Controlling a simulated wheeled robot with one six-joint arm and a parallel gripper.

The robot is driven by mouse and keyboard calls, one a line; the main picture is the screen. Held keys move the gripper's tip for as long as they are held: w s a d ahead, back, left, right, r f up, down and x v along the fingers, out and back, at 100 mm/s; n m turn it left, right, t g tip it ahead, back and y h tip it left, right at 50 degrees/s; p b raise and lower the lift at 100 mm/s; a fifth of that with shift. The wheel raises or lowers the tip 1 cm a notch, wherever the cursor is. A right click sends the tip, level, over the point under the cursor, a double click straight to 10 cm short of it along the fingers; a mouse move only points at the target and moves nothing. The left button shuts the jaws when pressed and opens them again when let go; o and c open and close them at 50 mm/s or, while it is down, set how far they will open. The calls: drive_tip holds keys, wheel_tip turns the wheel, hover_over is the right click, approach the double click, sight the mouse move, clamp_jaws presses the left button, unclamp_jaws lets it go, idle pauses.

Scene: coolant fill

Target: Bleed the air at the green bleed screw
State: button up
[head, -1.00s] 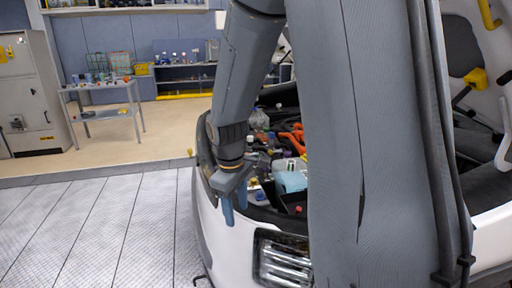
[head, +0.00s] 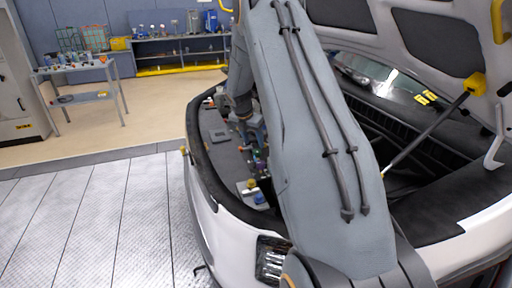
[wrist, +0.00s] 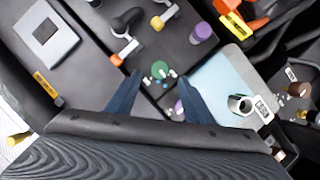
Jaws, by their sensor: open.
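The green bleed screw (wrist: 159,69) shows in the wrist view as a small round green head on the dark engine cover. My gripper (wrist: 159,77) is open, with its two blue-grey fingers either side of the line to the green head. The head appears between and just beyond the fingertips; I cannot tell the height gap, and nothing is held. In the head view my gripper (head: 252,130) is over the engine bay, partly hidden by my arm. I cannot make out the green screw surely there.
A purple cap (wrist: 201,33), an orange-handled lever (wrist: 122,50) and a yellow-ended lever (wrist: 160,18) stand close around. A pale blue reservoir (wrist: 225,85) with an open neck is right. In the head view, the raised hood (head: 430,40) and its strut (head: 425,130) are right.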

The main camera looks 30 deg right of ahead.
sight(256, 151)
drive_tip(key=shift+p+x, duration=0.85)
drive_tip(key=shift+x, duration=2.15)
drive_tip(key=shift+f, duration=0.1)
drive_tip(key=shift+a, duration=0.1)
drive_tip(key=c, duration=1)
